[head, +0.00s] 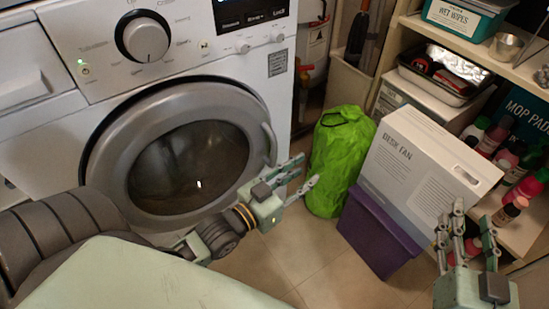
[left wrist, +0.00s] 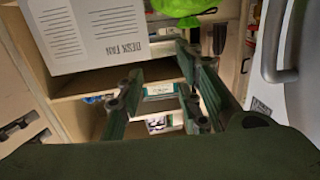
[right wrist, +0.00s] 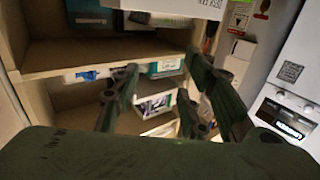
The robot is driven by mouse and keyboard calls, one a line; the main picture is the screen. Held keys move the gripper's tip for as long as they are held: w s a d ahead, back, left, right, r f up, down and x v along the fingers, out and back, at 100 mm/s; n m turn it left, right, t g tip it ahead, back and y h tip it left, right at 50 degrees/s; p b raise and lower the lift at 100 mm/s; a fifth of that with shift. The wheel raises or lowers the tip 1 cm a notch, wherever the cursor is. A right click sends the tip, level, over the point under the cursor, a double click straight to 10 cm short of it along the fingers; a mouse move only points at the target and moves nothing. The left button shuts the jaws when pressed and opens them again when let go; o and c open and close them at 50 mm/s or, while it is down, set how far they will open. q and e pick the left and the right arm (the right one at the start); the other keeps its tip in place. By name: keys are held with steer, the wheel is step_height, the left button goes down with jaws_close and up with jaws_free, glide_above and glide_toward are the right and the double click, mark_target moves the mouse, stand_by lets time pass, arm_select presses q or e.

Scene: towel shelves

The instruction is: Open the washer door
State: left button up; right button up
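The white washer (head: 215,55) has a round door (head: 110,130) with a grey ring and dark glass; it looks shut. The door's grey handle (head: 270,145) is on the right side of the ring and also shows at the right of the left wrist view (left wrist: 270,55). My left gripper (head: 306,173) is just right of and below the handle, apart from it in the left wrist view. Its fingers (left wrist: 160,105) are spread and empty. My right gripper (head: 468,222) is far right, in front of the shelves, with its fingers (right wrist: 155,105) spread and empty.
A green bag (head: 340,155) stands right of the washer. A desk fan box (head: 425,165) sits on a purple bin (head: 375,235). Shelves (head: 470,45) with bottles and a tray line the right side. Tiled floor (head: 290,250) is clear before the washer.

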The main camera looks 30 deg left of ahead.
arm_select(q)
steer(key=y, duration=0.1)
glide_toward(275, 153)
steer(key=a+x, duration=0.1)
steer(key=x, duration=0.2)
steer(key=shift+t, duration=0.3)
steer(key=x, duration=0.2)
steer(key=b+x, duration=0.1)
steer(key=x, duration=0.1)
steer(key=b+x, duration=0.1)
steer(key=x, duration=0.2)
steer(key=shift+d+f, duration=0.1)
steer(key=shift+f, duration=0.25)
steer(key=shift+w+d, duration=0.1)
steer(key=shift+w, duration=0.25)
arm_select(e)
steer(key=s+r+t+y, duration=0.2)
steer(key=r+t, duration=0.4)
steer(key=r, duration=0.5)
steer(key=shift+s+a, duration=0.3)
steer(key=shift+s, duration=0.25)
arm_select(q)
steer(key=shift+c, duration=0.5)
arm_select(e)
steer(key=shift+r, duration=0.1)
arm_select(q)
jaws_close()
